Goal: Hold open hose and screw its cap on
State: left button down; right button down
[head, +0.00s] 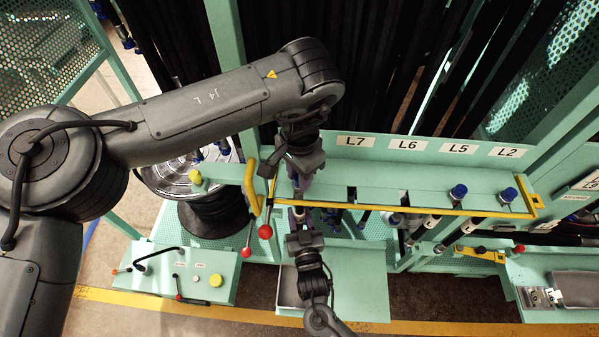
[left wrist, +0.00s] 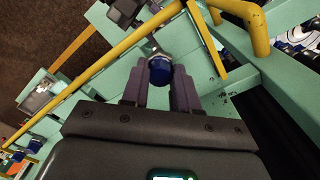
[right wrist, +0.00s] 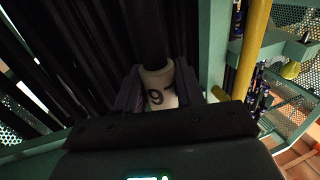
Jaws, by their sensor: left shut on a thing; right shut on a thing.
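My left gripper (head: 301,188) points down at the left end of the rack, near the L7 label. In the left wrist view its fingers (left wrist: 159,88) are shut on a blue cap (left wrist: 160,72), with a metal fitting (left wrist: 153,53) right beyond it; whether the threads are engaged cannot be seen. My right gripper (head: 297,214) is just below, in front of the rack. In the right wrist view its fingers (right wrist: 159,92) are shut on a black hose (right wrist: 152,35) with a white sleeve (right wrist: 159,88) marked 9. The hose's end is hidden in the head view.
The green rack shelf (head: 385,188) has a yellow front edge, and two blue-capped hoses (head: 458,192) stand in it under L5 and L2. A yellow handle (head: 251,187) and red-knobbed lever (head: 265,231) stand close left of the grippers. Hanging black hoses (head: 400,60) fill the back.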

pick_arm(q)
jog(key=m, duration=1.9)
jog(key=shift+m, duration=0.3)
jog(key=m, duration=1.1)
jog(key=shift+f, duration=0.1)
jog(key=c, duration=0.9)
grip_release()
jog(key=shift+o, duration=0.2)
